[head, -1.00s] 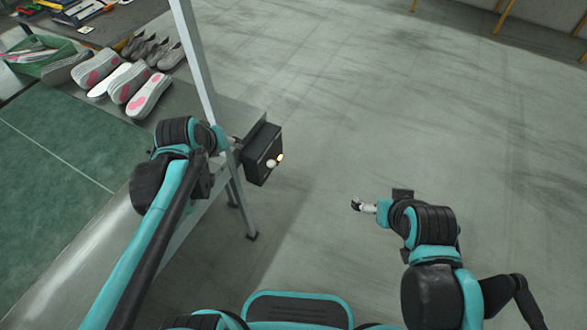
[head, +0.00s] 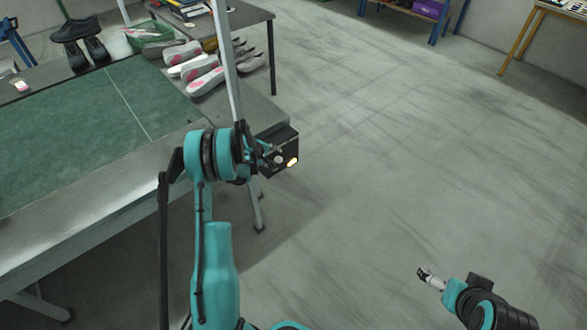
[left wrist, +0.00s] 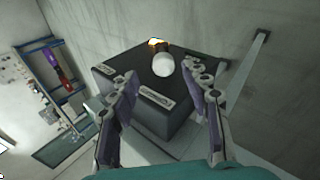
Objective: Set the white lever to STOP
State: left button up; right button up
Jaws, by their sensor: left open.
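The black control box (head: 280,140) is at the end of the bench, beside the upright post. The white lever's round knob (left wrist: 163,64) sticks out from its face in the left wrist view. A glowing orange lamp (left wrist: 156,43) is just beyond the knob; it also shows in the head view (head: 292,162). Small label plates (left wrist: 155,97) are on the face, too small to read. My left gripper (left wrist: 163,85) is open in front of the box, fingers on either side of the knob and apart from it. My right gripper (head: 430,278) is empty over the floor; its fingers are unclear.
The metal post (head: 228,62) rises close to my left wrist. The bench (head: 110,190) with a green mat (head: 85,125) lies to the left. Several shoes (head: 205,80) lie at its far end. The floor (head: 400,150) on the right is clear.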

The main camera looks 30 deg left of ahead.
aim_at(281, 161)
pick_arm(q)
jog(key=shift+f, duration=0.5)
jog(key=b+x, duration=0.3)
jog(key=x, duration=0.4)
jog(key=shift+w+a+f, duration=0.1)
jog(key=shift+w+f, duration=0.1)
jog(key=shift+f, duration=0.05)
jog(key=shift+r, duration=0.1)
grip_shut()
